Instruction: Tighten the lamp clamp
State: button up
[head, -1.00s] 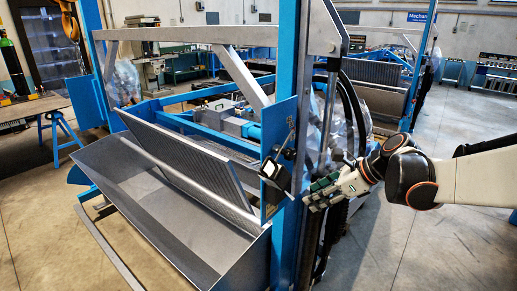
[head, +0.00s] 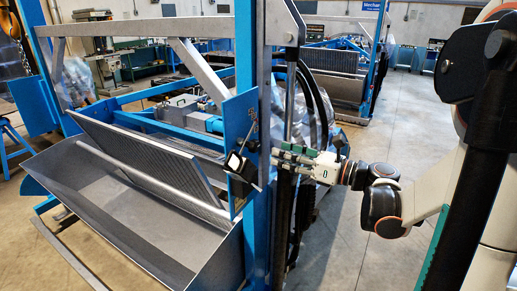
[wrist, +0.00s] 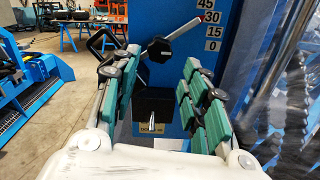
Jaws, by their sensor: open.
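A black box-shaped lamp (head: 240,166) is mounted on the blue post of the sieve frame. In the wrist view, the black lamp body (wrist: 155,104) shows between my fingers, with a short bright pin in front. A clamp lever with a black knob (wrist: 160,48) and a grey handle slants up to the right above it; its fixing is partly hidden. My gripper (head: 282,155) comes from the right, level with the lamp and close to the post. Its green-padded fingers (wrist: 160,88) are open and apart, with nothing held. Contact with the clamp cannot be told.
The blue post (head: 258,215) and black hoses (head: 312,100) are close to my gripper. A grey trough (head: 130,215) lies left. Open floor (head: 345,240) is at the right.

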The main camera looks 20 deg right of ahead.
aim_at(257, 147)
jog(key=x, duration=0.8)
jog(key=shift+w+a+b, duration=0.15)
jog(key=shift+w+b, duration=0.05)
jog(key=shift+b, duration=0.15)
jog(key=shift+c, duration=0.5)
jog(key=c, duration=0.7)
